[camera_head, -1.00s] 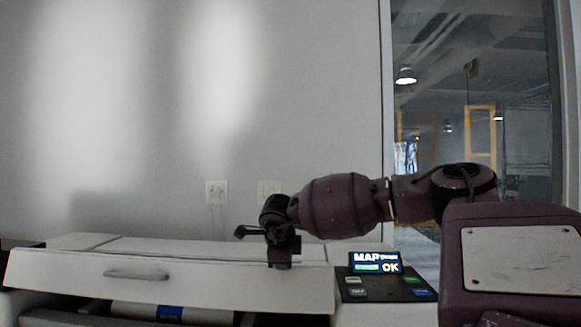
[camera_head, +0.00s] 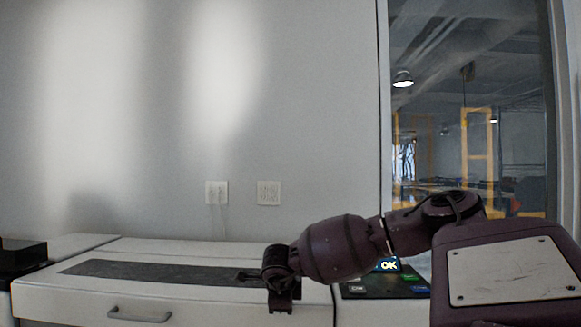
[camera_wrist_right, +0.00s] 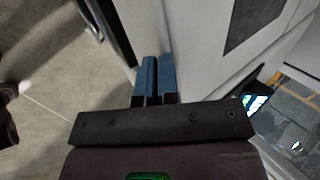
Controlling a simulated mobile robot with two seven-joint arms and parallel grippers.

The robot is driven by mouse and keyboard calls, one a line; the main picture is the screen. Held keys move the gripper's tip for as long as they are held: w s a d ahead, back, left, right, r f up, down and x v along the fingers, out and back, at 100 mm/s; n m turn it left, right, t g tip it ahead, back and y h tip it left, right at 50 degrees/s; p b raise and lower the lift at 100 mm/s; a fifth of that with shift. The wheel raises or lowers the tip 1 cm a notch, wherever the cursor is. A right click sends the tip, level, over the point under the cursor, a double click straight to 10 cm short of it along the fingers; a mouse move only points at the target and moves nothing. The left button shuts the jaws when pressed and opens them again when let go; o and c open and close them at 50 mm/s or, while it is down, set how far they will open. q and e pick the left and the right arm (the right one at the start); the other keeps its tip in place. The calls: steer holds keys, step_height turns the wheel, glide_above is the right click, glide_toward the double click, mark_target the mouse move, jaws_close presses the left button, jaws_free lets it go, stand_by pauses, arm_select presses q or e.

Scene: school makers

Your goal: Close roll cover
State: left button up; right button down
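The roll cover (camera_head: 220,308) is the white front lid of a large printer, with a grey bar handle (camera_head: 140,317). It sits low against the printer's top, and no gap shows along its upper edge; its lower edge is out of view. My right gripper (camera_head: 281,306) points down at the right part of the cover's front. In the right wrist view its two blue fingers (camera_wrist_right: 155,78) are together with only a thin slit between them and hold nothing. They are beside the white cover edge; contact is unclear. My left gripper is not in view.
The printer's top has a dark strip (camera_head: 165,273). A control panel with a lit screen (camera_head: 389,265) is at the right, partly behind my right arm. A wall with two outlets stands behind. Grey floor (camera_wrist_right: 45,125) is open in front.

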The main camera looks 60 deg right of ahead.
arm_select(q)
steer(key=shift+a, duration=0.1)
arm_select(e)
steer(key=shift+s+f, duration=0.1)
steer(key=shift+f, duration=0.15)
arm_select(q)
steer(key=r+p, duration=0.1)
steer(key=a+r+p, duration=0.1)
steer(key=p, duration=0.1)
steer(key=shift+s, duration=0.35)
arm_select(e)
steer(key=a+f+v, duration=0.1)
steer(key=v, duration=1.1)
steer(key=shift+s+a, duration=0.4)
steer(key=shift+s, duration=0.05)
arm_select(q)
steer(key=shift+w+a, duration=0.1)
arm_select(e)
steer(key=shift+r, duration=0.15)
